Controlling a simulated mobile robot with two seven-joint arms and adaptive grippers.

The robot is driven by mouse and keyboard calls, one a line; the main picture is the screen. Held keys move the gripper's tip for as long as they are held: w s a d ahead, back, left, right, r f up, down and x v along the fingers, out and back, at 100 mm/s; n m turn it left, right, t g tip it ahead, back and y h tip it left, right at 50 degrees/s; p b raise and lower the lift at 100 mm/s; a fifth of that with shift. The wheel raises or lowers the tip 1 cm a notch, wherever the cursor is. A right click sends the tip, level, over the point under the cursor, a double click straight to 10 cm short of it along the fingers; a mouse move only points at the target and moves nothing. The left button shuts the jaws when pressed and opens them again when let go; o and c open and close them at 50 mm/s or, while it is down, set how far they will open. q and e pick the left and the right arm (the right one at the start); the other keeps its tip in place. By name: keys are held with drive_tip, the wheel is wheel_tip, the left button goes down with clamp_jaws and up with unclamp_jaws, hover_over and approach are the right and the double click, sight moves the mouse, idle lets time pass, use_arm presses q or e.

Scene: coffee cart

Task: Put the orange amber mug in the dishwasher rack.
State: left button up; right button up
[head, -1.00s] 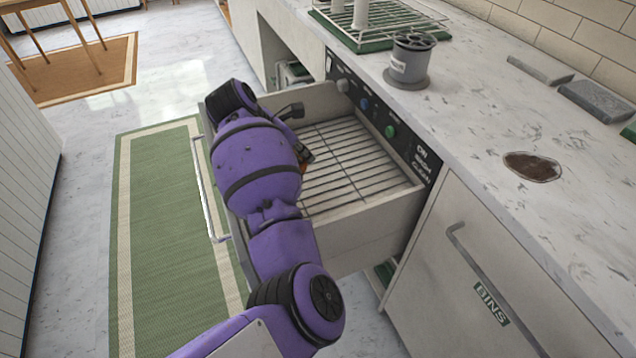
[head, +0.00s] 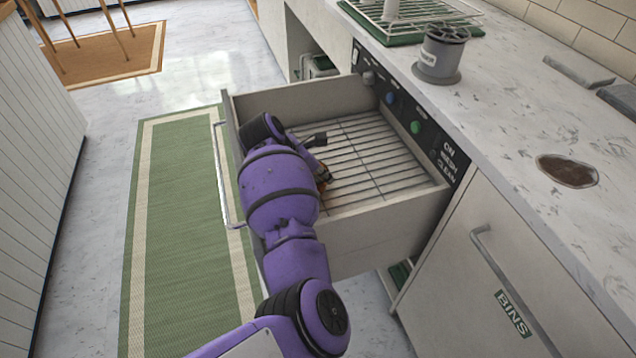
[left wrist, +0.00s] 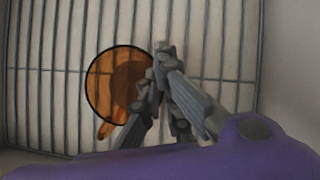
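The orange amber mug (left wrist: 118,80) shows in the left wrist view as a round, dark-rimmed opening over the rack bars, with its handle toward the lower left. In the head view only a small orange part (head: 322,180) shows beside my left gripper (head: 321,157). The gripper's two fingers (left wrist: 158,75) come together at the mug's right rim and appear shut on its wall. The dishwasher rack (head: 375,160) is a wire grid in the pulled-out drawer. The mug is over its left part; whether it touches the bars I cannot tell. My right gripper is not in view.
The drawer's walls (head: 385,236) rise around the rack, whose right part is bare. Its front handle (head: 222,180) faces the green rug (head: 185,220). The counter (head: 500,130) carries a grey holder (head: 437,62) and a brown patch (head: 568,171).

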use_arm(q)
drive_tip(key=o, duration=0.4)
drive_tip(key=shift+f, duration=0.1)
drive_tip(key=p+v, duration=0.2)
drive_tip(key=v, duration=1)
drive_tip(key=shift+p, duration=0.35)
